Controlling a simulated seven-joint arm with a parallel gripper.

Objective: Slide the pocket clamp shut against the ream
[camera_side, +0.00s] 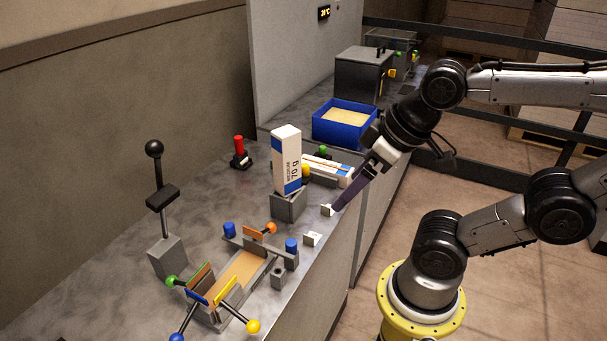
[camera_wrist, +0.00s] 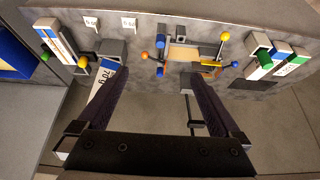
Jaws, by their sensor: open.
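A white and blue ream marked 70 g (camera_side: 287,160) stands upright in a grey block-like pocket (camera_side: 288,207). The wrist view shows this ream (camera_wrist: 103,88) beside my left finger, partly hidden by it. A second ream (camera_side: 335,171) lies in a grey holder behind it, with a yellow knob (camera_side: 305,170) and a green knob (camera_side: 323,150) at its sides. I cannot tell for certain which part is the pocket clamp. My gripper (camera_side: 337,207) is right of the upright ream, over the bench's front edge. Its fingers (camera_wrist: 156,78) are wide apart, with nothing held between them.
A jig (camera_side: 240,268) with coloured knobs stands in the foreground. A lever with a black ball (camera_side: 154,149) is at left and a red-handled switch (camera_side: 239,146) behind. A blue bin (camera_side: 343,134) is at the back. Small white tags (camera_side: 312,239) line the front edge.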

